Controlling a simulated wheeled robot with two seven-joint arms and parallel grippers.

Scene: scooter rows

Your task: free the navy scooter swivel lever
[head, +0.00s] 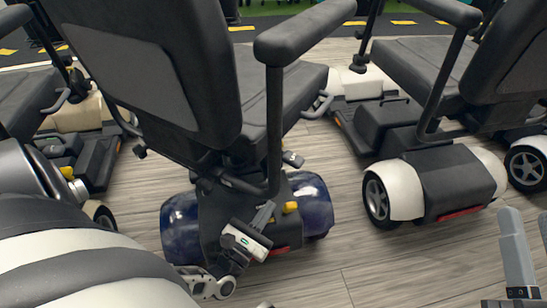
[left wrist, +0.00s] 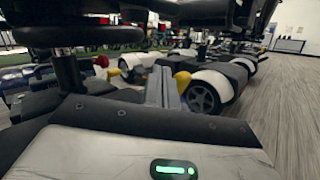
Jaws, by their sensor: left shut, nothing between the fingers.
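The navy scooter stands in the middle of the head view, seen from behind, with glossy navy rear fenders (head: 312,200) and a dark seat back (head: 165,70). A yellow knob (head: 291,207) sits at its rear. A grey handle (head: 321,104) and a small dark lever (head: 292,159) show lower under its seat; I cannot tell which is the swivel lever. My left gripper (head: 264,214) is shut and empty, just left of the yellow knob. Its fingers also show in the left wrist view (left wrist: 162,84). My right gripper (head: 530,245) shows partly at the lower right edge; its opening is unclear.
A white-fendered scooter (head: 460,185) stands at right, and another scooter (head: 75,150) at left. The navy scooter's armrest (head: 305,30) and its dark post (head: 274,130) rise above my left gripper. Bare wood floor (head: 400,265) lies between navy and white scooters.

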